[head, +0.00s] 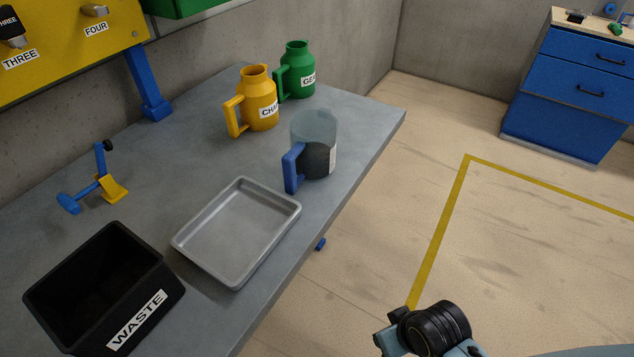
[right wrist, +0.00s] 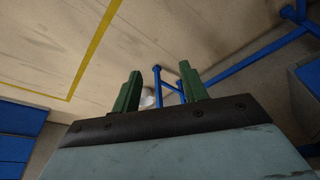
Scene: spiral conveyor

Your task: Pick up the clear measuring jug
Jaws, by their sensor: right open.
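The clear measuring jug (head: 316,128) stands upright on the grey workbench in the head view. It has a blue handle (head: 293,168) on its left side, a dark lower part and a white label on its right. My right arm (head: 436,328) shows at the bottom of the head view, over the floor and well apart from the jug; its fingertips are not visible there. In the right wrist view my right gripper (right wrist: 160,88) is open and empty, with two green fingers. The jug is not recognisable in that view. My left gripper is not in view.
A yellow jug (head: 258,100) and a green jug (head: 297,70) stand behind the clear jug. A metal tray (head: 177,245) lies in front, left of it. A black waste bin (head: 75,324) and a blue-yellow clamp (head: 112,187) are further left. The bench's right edge is near the jug.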

